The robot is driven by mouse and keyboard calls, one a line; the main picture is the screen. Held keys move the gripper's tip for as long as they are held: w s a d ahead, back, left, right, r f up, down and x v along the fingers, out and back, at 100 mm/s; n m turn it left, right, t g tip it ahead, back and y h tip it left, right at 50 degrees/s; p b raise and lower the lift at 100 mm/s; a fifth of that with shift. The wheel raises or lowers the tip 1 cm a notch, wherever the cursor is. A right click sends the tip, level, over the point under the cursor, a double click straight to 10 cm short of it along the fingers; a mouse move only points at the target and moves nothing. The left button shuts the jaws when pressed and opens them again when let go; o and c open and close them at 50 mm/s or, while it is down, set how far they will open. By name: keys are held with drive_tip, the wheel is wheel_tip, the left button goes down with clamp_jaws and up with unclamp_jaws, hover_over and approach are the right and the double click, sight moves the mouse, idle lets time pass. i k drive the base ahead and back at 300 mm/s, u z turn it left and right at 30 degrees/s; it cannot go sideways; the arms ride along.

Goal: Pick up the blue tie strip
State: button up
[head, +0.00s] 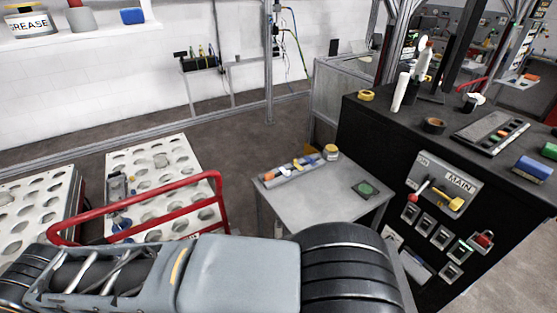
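A narrow tray (291,173) lies along the back left edge of a small grey table (318,208). It holds several small coloured pieces, orange, yellow, white and blue. They are too small to tell whether one of them is the blue tie strip. Other blue things show, but I cannot tell any of them as the strip: a blue block (533,168) on the black bench at the right, and a blue piece (132,15) on the shelf at the top left. My gripper is not in view.
A yellow-lidded jar (331,152) and a dark green pad (366,188) stand on the grey table, whose middle is clear. The black bench (440,130) with switches is close to its right. White perforated racks (152,160) and a red rail (140,206) are at the left.

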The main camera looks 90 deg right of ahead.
sight(312, 161)
drive_tip(key=i, duration=0.4)
drive_tip(key=z, duration=3.6)
drive_tip(key=i, duration=0.5)
drive_tip(key=z, duration=0.05)
